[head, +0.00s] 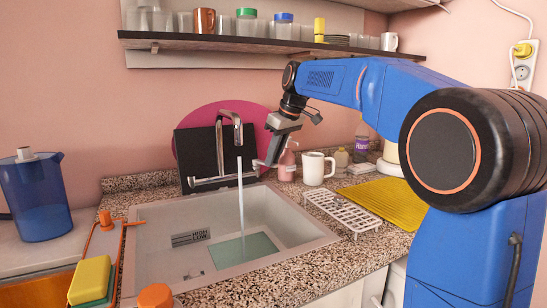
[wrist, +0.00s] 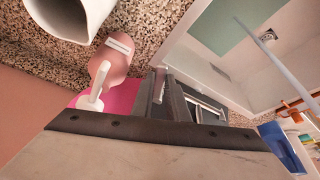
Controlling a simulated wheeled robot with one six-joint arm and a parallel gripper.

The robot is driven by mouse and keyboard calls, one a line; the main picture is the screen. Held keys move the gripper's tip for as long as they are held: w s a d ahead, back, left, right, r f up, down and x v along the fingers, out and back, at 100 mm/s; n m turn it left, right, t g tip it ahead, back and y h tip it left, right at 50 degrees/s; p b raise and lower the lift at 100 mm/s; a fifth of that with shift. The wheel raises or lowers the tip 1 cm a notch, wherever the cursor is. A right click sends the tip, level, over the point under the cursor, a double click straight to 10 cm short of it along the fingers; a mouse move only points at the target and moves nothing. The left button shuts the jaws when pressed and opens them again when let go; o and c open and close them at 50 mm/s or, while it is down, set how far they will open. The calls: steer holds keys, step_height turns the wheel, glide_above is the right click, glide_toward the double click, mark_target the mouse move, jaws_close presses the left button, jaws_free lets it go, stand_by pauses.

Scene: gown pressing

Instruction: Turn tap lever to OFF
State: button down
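The chrome tap (head: 238,128) stands at the back of the sink, and a stream of water (head: 240,195) runs from its spout into the basin. Its horizontal body (head: 208,182) lies low behind the sink. My gripper (head: 266,161) points down and left at the right end of the tap body, very near it. I cannot make out the lever or whether the gripper touches it. In the wrist view the dark fingers (wrist: 165,98) reach toward the sink edge. The gap between them is unclear.
The sink (head: 160,225) holds a greenish panel under the water. A pink soap bottle (head: 287,165) and white mug (head: 317,168) stand close right of my gripper. A white rack (head: 343,212) and yellow mat (head: 385,203) lie right. A shelf (head: 250,43) hangs above.

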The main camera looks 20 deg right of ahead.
stand_by(0.3)
steer(key=shift+s+a+m+t+h, duration=0.2)
steer(key=shift+a+m+h, duration=0.35)
steer(key=shift+a+m, duration=0.65)
steer(key=shift+s+a+m+t+h, duration=0.2)
steer(key=shift+a+m+h, duration=0.35)
steer(key=shift+m, duration=1.1)
steer(key=shift+s+a+m+t+h, duration=0.1)
steer(key=shift+s+a+m+h, duration=0.3)
steer(key=shift+a+m, duration=0.8)
steer(key=shift+w+d+m, duration=0.1)
steer(key=shift+d+m, duration=0.15)
steer(key=shift+m, duration=0.1)
steer(key=c, duration=1.7)
jaws_free()
steer(key=shift+d, duration=0.1)
